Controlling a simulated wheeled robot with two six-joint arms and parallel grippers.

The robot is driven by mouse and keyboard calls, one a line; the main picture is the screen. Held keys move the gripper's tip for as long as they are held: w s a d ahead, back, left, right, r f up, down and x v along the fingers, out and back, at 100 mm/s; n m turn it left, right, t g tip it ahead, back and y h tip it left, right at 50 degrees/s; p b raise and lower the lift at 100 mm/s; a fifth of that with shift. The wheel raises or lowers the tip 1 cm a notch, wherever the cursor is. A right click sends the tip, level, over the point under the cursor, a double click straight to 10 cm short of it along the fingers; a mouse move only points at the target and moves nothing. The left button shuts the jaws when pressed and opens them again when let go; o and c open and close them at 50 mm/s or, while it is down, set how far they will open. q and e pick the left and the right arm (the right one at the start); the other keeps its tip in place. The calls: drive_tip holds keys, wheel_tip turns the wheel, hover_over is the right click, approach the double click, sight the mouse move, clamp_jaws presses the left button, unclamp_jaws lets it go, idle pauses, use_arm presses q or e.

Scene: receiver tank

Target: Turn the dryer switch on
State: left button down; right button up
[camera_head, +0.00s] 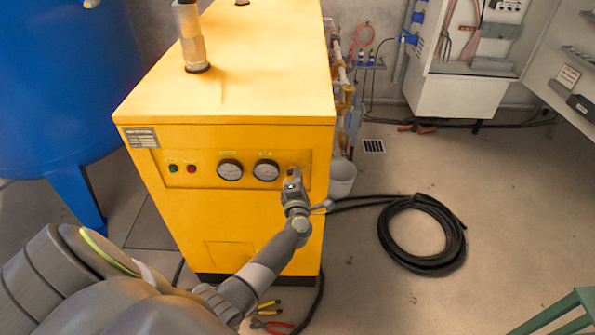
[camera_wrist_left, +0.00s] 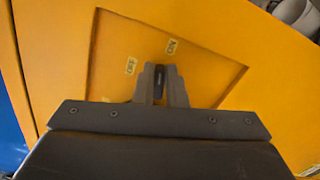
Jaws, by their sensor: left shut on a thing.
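The yellow dryer (camera_head: 235,95) stands in the middle of the head view, its control panel facing me. My left gripper (camera_head: 294,174) is at the right end of that panel, to the right of the two gauges. In the left wrist view the gripper (camera_wrist_left: 159,88) is shut on the dark dryer switch (camera_wrist_left: 159,75), with one finger on each side of it. An OFF label (camera_wrist_left: 131,66) lies up and left of the switch, and an ON label (camera_wrist_left: 171,46) lies above it. The fingers hide most of the switch, so I cannot tell its setting. My right gripper is out of view.
Two round gauges (camera_head: 230,170) and a green and a red button (camera_head: 191,169) share the panel. A blue tank (camera_head: 65,80) stands left. A coiled black hose (camera_head: 425,235) lies on the floor at right, and pliers (camera_head: 268,320) lie below the dryer.

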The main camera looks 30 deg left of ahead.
use_arm(q)
drive_tip(key=shift+f+m+p, duration=0.15)
drive_tip(key=shift+m+p, duration=0.6)
drive_tip(key=shift+m, duration=0.75)
drive_tip(key=c, duration=1.5)
unclamp_jaws()
drive_tip(key=shift+f, duration=0.1)
drive_tip(key=b+v, duration=0.1)
drive_tip(key=v, duration=1.6)
drive_tip(key=shift+s+d, duration=0.1)
drive_tip(key=shift+d, duration=0.15)
